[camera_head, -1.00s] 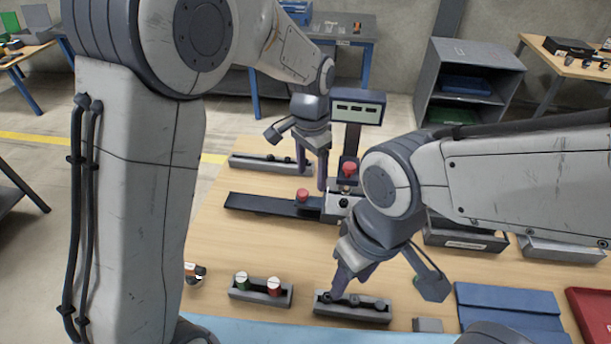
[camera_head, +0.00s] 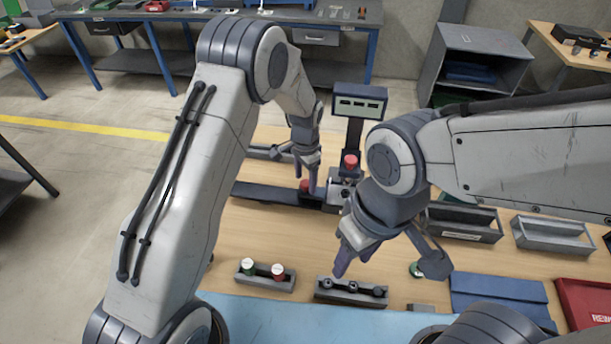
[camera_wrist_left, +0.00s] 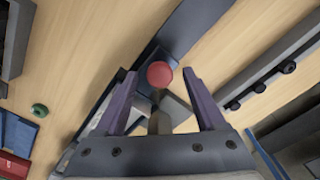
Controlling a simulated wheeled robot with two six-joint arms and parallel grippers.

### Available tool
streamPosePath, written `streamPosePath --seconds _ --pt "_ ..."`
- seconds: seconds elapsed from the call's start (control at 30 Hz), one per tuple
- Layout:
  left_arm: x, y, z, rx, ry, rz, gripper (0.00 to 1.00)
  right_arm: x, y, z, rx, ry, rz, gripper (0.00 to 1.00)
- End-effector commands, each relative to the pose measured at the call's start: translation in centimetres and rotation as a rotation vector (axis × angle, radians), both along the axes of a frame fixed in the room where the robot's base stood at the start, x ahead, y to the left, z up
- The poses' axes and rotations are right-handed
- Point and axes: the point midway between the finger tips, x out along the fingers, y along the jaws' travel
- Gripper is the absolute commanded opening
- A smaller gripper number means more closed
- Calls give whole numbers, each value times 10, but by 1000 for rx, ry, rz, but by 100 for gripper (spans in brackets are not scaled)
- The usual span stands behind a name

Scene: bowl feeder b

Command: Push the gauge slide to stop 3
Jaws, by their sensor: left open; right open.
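The gauge slide's red knob (camera_head: 304,186) sits on a long dark rail (camera_head: 262,193), close to the grey block at the rail's right end. My left gripper (camera_head: 307,184) is open and over the knob, partly hiding it. In the left wrist view the round red knob (camera_wrist_left: 160,74) appears between the two spread fingers, with a gap on each side; whether they reach down around it I cannot tell. The stop marks are not legible. My right gripper (camera_head: 340,272) is open and empty, just above a small grey tray (camera_head: 350,298) holding dark parts.
A display on a post (camera_head: 360,102) and a second red knob (camera_head: 350,161) stand by the rail's right end. Grey bins (camera_head: 553,236) and a blue folder (camera_head: 500,303) lie right.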

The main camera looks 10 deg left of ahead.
Motion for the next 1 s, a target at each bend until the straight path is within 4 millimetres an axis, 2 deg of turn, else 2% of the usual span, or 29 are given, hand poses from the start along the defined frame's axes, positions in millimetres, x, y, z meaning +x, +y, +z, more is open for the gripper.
streamPosePath --seconds 0.33,0.37,0.4,0.53,1.0 --pt "0 0 -6 -1 -1 0 72 0 0 2 0 0 0 50" --pt "0 0 -5 -1 -1 0 64 0 0 2 0 0 0 50" --pt "0 0 -5 -1 -1 0 49 0 0 2 0 0 0 50" --pt "0 0 -5 -1 -1 0 0 0 0 2 0 0 0 50" --pt "0 0 -5 0 -1 0 0 0 0 2 0 0 0 50"
